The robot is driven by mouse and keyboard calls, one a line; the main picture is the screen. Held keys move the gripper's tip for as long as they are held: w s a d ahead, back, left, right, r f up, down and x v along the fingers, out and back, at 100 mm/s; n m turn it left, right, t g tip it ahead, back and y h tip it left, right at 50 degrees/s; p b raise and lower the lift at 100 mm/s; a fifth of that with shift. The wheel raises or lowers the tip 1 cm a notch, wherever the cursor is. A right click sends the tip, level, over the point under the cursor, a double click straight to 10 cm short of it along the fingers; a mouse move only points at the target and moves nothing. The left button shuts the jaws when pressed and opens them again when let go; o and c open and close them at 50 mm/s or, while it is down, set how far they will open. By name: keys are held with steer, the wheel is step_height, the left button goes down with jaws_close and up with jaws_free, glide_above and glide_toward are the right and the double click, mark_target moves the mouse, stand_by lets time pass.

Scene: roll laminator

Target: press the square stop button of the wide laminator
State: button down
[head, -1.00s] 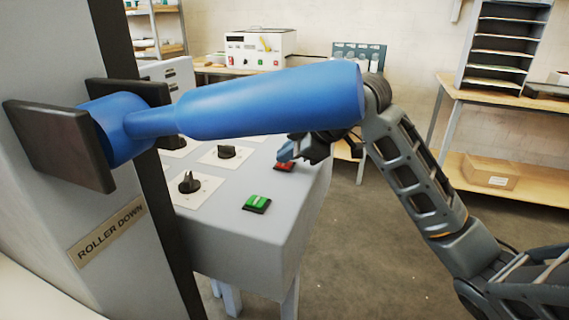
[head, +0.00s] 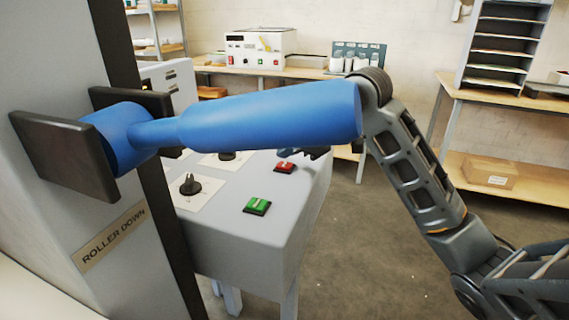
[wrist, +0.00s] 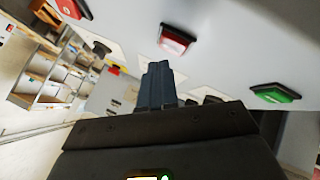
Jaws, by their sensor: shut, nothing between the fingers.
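The red square button (head: 284,168) sits in a dark frame on the grey sloping panel (head: 232,232) of the laminator. It also shows in the wrist view (wrist: 177,40), above and right of my fingertips. A green button (head: 257,206) is nearer on the same panel and shows at right in the wrist view (wrist: 275,93). My gripper (wrist: 157,72) is shut and empty, its fingers together. In the head view my gripper (head: 290,153) is mostly hidden behind the blue lever, just beyond the red button; I see no contact with it.
A big blue lever (head: 270,115) crosses in front of the panel, beside the ROLLER DOWN plate (head: 110,236). Black knobs (head: 189,185) stand left of the buttons. A shelf bench (head: 500,140) is at right, with open floor before it.

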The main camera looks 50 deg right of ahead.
mark_target(288, 166)
steer(key=shift+r, duration=0.1)
steer(key=shift+r+p, duration=1.85)
steer(key=shift+r, duration=0.65)
steer(key=shift+f, duration=0.1)
